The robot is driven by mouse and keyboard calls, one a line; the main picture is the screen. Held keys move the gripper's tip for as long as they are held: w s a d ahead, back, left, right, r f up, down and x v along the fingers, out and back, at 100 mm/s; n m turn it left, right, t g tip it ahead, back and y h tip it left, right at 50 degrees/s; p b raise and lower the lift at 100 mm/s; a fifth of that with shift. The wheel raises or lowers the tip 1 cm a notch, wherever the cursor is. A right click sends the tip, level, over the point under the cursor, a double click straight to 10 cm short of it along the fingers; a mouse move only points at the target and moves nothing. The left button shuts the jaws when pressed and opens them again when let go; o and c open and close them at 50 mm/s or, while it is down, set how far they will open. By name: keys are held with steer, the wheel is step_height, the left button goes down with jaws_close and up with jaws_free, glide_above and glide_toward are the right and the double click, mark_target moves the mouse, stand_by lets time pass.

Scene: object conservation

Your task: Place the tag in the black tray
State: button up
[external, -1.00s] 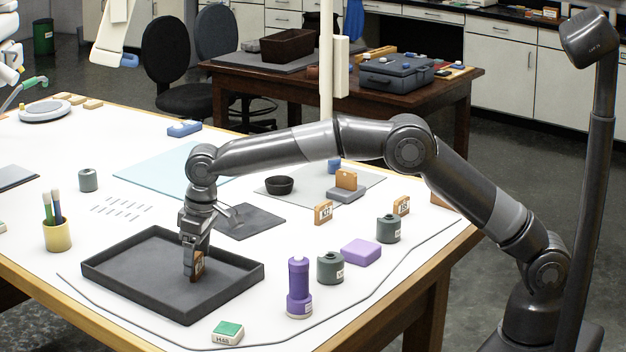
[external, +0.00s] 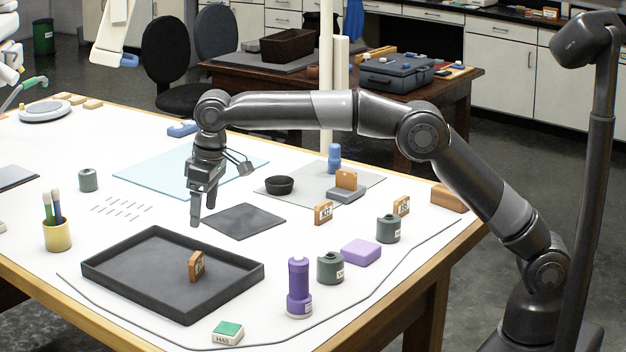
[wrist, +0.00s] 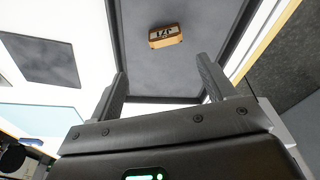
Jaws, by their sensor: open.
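An orange-brown tag with a white label (external: 196,266) stands upright on the floor of the black tray (external: 130,297), inside its walls. In the wrist view the tag (wrist: 167,36) shows beyond my fingertips, clear of both fingers, its label partly readable. My gripper (external: 201,222) hangs above the table near the tray's far edge, higher than the tag and apart from it. Its fingers (wrist: 166,80) are spread and nothing is between them. Two similar labelled tags stand elsewhere on the table, one at the middle (external: 323,212) and one farther right (external: 401,205).
A purple bottle (external: 299,288), a dark jar (external: 330,268) and a green-topped box (external: 228,333) stand right and front of the tray. A yellow cup (external: 57,235) with pens stands to its left. A flat dark mat (external: 245,221) lies behind it.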

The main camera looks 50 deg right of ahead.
steer(key=s+d+r+m+t, duration=0.1)
steer(key=s+d+r, duration=0.3)
steer(key=d, duration=0.5)
steer(key=s+d+r, duration=0.3)
steer(key=s+d, duration=0.3)
steer(key=d, duration=0.3)
steer(key=s+d+r+m+t, duration=0.1)
steer(key=s+d+r, duration=0.3)
steer(key=d, duration=0.5)
steer(key=s+d+f, duration=0.4)
steer(key=s, duration=0.3)
steer(key=s+d+f+m+t, duration=0.1)
steer(key=s+d+f, duration=0.3)
steer(key=s, duration=0.4)
steer(key=s+d+f+m+t, duration=0.1)
steer(key=s+d+f, duration=0.3)
steer(key=s, duration=0.4)
steer(key=shift+d+h, duration=0.4)
steer(key=shift+d, duration=0.25)
